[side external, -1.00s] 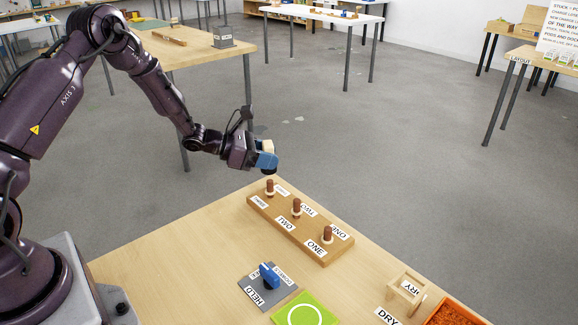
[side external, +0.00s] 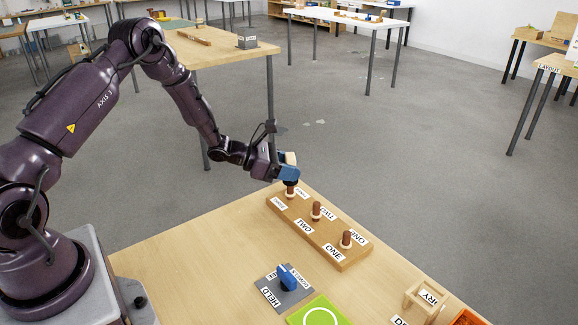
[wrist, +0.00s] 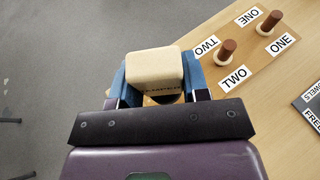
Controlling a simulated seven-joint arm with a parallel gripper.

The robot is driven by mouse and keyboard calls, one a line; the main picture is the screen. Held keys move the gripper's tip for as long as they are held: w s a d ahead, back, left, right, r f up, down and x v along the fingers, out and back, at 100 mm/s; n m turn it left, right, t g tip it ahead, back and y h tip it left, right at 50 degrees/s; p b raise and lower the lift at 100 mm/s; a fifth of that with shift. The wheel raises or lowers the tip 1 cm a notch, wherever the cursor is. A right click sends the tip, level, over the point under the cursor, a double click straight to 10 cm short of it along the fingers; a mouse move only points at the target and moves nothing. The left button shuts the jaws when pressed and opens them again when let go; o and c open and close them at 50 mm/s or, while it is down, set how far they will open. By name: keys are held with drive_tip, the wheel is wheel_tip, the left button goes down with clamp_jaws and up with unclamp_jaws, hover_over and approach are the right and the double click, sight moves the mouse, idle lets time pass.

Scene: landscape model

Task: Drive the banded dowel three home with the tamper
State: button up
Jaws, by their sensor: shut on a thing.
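My gripper (side external: 288,172) has blue fingers shut on the cream tamper (side external: 288,158). The wrist view shows the tamper (wrist: 155,68) between both fingers (wrist: 155,80), with its label partly covered. The banded dowel three (side external: 291,193) stands upright at the far left end of the wooden board (side external: 332,227), directly under my gripper. The tamper's dark lower end is at or just above the dowel's top; I cannot tell if they touch. In the wrist view dowel three is hidden behind the tamper and gripper.
Dowel two (side external: 316,211) and dowel one (side external: 347,239) stand along the same board with pale rings at their bases. A blue-handled thing (side external: 287,277) sits on a grey labelled pad. A green mat (side external: 318,312) and small wooden stand (side external: 425,299) are nearer. Bare table lies left.

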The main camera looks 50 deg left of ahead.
drive_tip(key=shift+f, duration=0.9)
idle(0.9)
drive_tip(key=shift+r, duration=2.35)
